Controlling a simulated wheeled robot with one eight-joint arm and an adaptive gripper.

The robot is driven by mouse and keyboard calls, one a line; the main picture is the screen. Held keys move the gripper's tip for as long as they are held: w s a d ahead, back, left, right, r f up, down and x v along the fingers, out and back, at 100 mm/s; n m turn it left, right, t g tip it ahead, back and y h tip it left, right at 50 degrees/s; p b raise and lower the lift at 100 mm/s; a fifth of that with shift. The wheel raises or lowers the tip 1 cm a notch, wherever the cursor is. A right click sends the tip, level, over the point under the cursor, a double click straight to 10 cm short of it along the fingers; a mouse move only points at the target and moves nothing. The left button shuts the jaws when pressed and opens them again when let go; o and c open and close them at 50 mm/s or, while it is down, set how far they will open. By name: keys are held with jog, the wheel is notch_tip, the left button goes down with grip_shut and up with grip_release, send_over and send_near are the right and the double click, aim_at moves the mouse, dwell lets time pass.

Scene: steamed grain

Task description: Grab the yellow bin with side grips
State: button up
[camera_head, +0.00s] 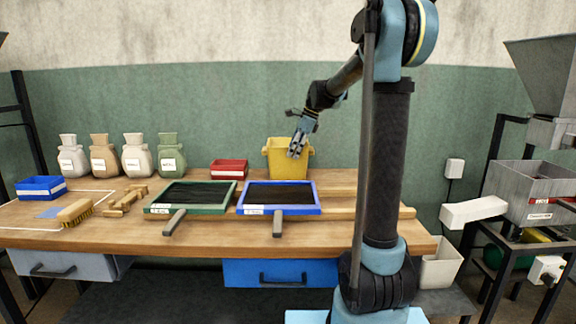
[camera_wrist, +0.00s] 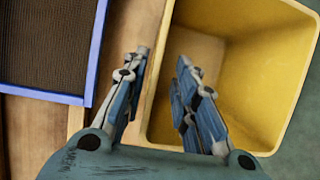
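The yellow bin (camera_head: 281,168) stands upright at the back of the table, with a small grip (camera_head: 265,151) jutting from its upper left side. My gripper (camera_head: 296,152) is at the bin's rim, its fingers pointing down and overlapping the bin in the head view. In the wrist view, the bin (camera_wrist: 265,75) is seen from above and looks empty. My gripper (camera_wrist: 162,58) is open there, one finger over the bin's opening and the other just outside its near wall, with the rim between them. Contact with the rim cannot be told.
A blue-framed sieve (camera_head: 281,213) lies in front of the bin, with a green-framed sieve (camera_head: 152,211) left of it. A small red bin (camera_head: 229,170) stands to the left of the yellow bin. Several labelled sacks (camera_head: 137,160) line the back. The green wall (camera_head: 230,110) is close behind.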

aim_at(290, 160)
jog(key=x, duration=0.5)
jog(key=shift+s+f, duration=0.1)
jog(key=shift+s, duration=0.1)
jog(key=shift+f, duration=0.3)
dwell(0.5)
grip_shut()
